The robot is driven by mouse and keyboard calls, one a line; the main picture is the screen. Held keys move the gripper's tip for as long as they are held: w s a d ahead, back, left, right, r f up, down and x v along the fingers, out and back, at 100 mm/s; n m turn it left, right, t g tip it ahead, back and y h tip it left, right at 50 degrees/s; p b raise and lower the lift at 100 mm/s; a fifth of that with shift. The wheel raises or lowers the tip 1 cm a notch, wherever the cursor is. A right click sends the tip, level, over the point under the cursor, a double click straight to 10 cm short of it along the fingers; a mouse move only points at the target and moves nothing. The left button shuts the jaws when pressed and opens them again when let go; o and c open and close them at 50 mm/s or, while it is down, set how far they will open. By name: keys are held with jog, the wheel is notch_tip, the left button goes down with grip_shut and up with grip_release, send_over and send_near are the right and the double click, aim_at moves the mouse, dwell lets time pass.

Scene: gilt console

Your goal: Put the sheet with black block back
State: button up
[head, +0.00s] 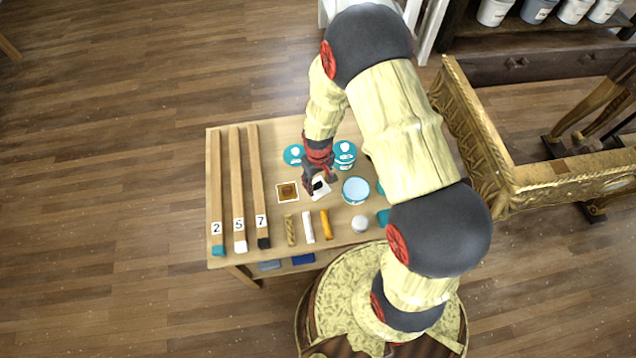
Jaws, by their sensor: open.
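A small white sheet with a black patch (322,191) lies on the light wooden table, right of the middle. My gripper (318,184) is open and sits right over the sheet's upper left part, hiding some of it. I cannot tell whether the fingertips touch the sheet. A second sheet with a brown and gold square (287,191) lies flat just to the left, apart from it.
Three long sticks labelled 2, 5 and 7 (237,185) fill the table's left side. Teal-rimmed tubs (355,191) stand to the right. Gold, white and orange rods (308,228) and a white round item (360,223) lie in front. A gilt frame (478,140) stands right of the table.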

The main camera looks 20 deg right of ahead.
notch_tip(320, 180, up, 11)
jog(key=p, duration=0.3)
notch_tip(320, 180, up, 10)
jog(key=t, duration=0.1)
send_over(318, 184)
notch_tip(318, 184, up, 10)
jog(key=s+t, duration=0.1)
jog(key=s, duration=0.1)
jog(key=s+r+m+t, duration=0.2)
jog(key=s+r+t, duration=0.1)
jog(key=s+r, duration=1.1)
notch_tip(318, 184, up, 2)
jog(key=shift+s+r+t, duration=0.25)
jog(key=shift+t, duration=0.05)
